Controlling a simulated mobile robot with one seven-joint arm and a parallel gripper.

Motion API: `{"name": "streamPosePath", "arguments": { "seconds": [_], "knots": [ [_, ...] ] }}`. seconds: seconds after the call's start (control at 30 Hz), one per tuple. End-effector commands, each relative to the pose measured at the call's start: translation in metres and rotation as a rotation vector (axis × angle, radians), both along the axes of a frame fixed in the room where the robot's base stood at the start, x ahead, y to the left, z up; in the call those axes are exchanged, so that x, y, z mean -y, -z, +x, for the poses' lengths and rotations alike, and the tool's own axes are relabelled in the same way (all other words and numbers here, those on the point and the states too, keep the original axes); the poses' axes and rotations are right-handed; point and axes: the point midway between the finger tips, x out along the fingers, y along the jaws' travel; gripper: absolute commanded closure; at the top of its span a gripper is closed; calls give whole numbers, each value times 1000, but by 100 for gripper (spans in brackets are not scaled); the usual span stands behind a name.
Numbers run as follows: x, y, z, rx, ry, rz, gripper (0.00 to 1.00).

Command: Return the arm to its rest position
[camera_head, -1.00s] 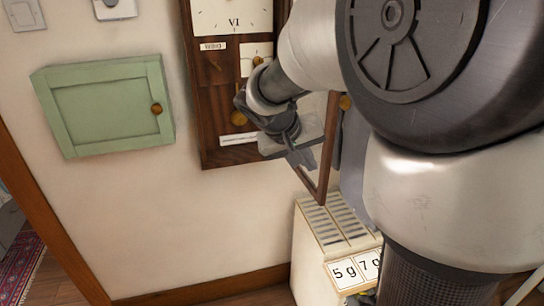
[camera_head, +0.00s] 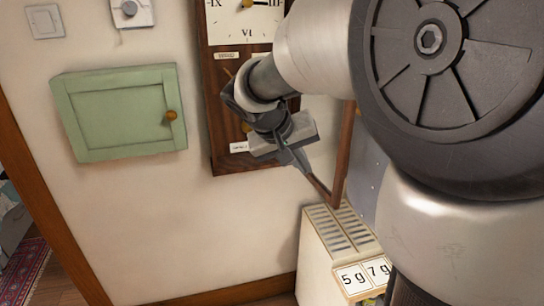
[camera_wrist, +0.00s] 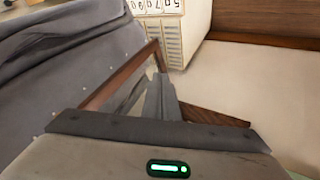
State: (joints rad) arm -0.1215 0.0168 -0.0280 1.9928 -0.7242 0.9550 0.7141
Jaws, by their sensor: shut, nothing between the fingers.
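My gripper (camera_head: 303,168) is in front of the lower right part of a tall wooden wall clock (camera_head: 222,110). Its fingers are together and empty, pointing down and to the right. In the wrist view the closed fingers (camera_wrist: 162,100) are in the middle, between two stretches of dark wooden frame (camera_wrist: 122,76). The head view shows a narrow wooden frame (camera_head: 343,155), seemingly the clock's open door, close beside the fingertips. I cannot tell whether they touch. My arm hides the clock's right side.
A cream cabinet (camera_head: 312,262) with number cards (camera_head: 352,278) stands below the gripper. A green wall cupboard (camera_head: 120,112) is shut at the left. Grey fabric (camera_wrist: 60,75) fills the wrist view's left. Bare wall lies between cupboard and cabinet.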

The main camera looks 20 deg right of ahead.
Motion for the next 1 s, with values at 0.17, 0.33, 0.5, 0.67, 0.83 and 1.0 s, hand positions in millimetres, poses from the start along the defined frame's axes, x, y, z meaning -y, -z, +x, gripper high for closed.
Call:
{"name": "streamPosePath", "arguments": {
  "seconds": [0.17, 0.33, 0.5, 0.67, 0.83, 1.0],
  "knots": [
    [-16, -32, -16, 3, 2, 0, 100],
    [-25, -49, -26, 1, 2, 1, 100],
    [-29, -60, -42, -7, -11, 27, 100],
    [-40, -70, -99, -23, -94, 158, 100],
    [-66, -69, -162, 5, -225, 319, 100],
    [-87, -64, -194, 58, -319, 409, 100]
  ]
}}
